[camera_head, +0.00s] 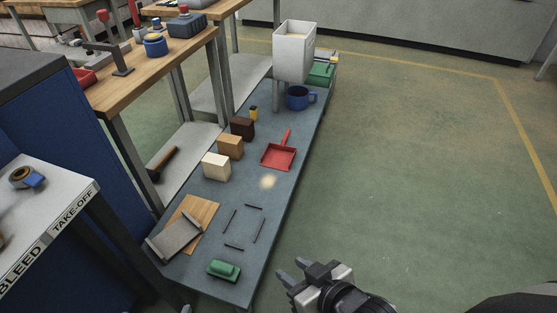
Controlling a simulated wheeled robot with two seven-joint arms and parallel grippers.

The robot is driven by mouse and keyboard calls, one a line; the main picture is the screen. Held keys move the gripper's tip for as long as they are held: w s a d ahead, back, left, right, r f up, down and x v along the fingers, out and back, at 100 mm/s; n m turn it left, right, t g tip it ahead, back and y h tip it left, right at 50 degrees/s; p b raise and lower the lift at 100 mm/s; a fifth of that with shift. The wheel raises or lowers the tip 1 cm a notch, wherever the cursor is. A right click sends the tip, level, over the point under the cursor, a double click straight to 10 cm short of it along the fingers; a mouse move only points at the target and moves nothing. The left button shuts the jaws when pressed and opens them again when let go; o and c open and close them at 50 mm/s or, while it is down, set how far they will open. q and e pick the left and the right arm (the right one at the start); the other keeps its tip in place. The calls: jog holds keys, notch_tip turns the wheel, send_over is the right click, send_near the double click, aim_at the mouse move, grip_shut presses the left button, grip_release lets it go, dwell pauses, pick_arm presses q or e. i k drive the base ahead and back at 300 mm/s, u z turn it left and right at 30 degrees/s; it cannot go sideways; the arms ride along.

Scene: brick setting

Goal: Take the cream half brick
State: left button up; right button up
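The cream half brick (216,167) stands on the long blue-grey bench (200,275), nearest to me in a row with a tan brick (230,146) and a dark brown brick (243,127). It is apart from both grippers. My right gripper (289,277) is at the bottom of the view, over the floor to the right of the bench. Its two fingers are spread with nothing between them. My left gripper does not show clearly.
A red dustpan (279,155) lies right of the bricks. A wooden board (200,212) with a metal tool (174,237), dark strips and a green item (223,270) lie nearer. A blue mug (297,98) and white bin (294,50) stand farther back. The floor at right is clear.

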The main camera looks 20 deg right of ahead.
aim_at(216, 166)
jog(key=z, duration=0.15)
jog(key=k, duration=0.5)
jog(key=z, duration=1.15)
jog(key=i, duration=2.3)
jog(key=u, duration=3.55)
